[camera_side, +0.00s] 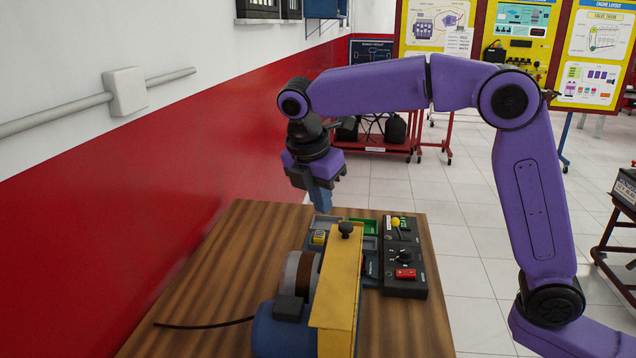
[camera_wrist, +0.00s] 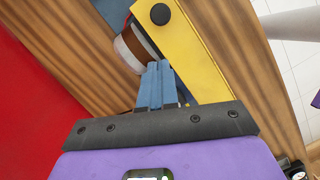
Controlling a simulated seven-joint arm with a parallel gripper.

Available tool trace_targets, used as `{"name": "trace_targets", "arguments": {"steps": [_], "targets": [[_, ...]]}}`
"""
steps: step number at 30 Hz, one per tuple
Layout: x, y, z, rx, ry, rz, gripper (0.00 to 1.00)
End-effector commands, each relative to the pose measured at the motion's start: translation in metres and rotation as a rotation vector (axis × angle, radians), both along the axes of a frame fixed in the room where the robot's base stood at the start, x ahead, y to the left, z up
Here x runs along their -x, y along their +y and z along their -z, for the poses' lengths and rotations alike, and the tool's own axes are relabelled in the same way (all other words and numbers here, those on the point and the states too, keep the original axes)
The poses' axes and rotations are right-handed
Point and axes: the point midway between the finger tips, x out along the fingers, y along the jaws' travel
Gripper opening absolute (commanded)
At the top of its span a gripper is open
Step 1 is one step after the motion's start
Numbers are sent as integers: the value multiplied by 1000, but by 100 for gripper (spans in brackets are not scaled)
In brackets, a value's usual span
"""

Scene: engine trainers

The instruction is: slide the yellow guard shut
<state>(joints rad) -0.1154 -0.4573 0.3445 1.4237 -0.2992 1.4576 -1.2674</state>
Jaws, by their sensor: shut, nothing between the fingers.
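The yellow guard (camera_side: 338,290) is a long plate beside the bench grinder on the wooden table, with a black knob (camera_side: 346,229) on top at its far end. The guard also shows in the wrist view (camera_wrist: 196,50), with the knob (camera_wrist: 160,14) at the top. The grinder has a blue motor (camera_side: 283,332) and a wheel (camera_side: 298,280), partly exposed left of the guard. My gripper (camera_side: 322,205) is shut and empty, pointing down above the table's far part, beyond the knob. Its blue fingers (camera_wrist: 158,68) appear over the guard's left edge in the wrist view; contact cannot be told.
A black control box (camera_side: 403,262) with a red switch and yellow-green knob stands right of the guard. A tray (camera_side: 362,226) with small parts lies behind. A black cable (camera_side: 205,323) runs left over otherwise bare table (camera_side: 215,280). A red wall (camera_side: 120,240) is at left.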

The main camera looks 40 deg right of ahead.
Motion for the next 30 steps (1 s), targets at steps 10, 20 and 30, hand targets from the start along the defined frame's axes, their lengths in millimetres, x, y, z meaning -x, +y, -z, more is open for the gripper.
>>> {"name": "trace_targets", "arguments": {"steps": [10,20,30], "targets": [[4,12,-37,0,-1,0,0],[16,26,-35,2,2,4,0],[12,11,13,4,6,4,0]]}}
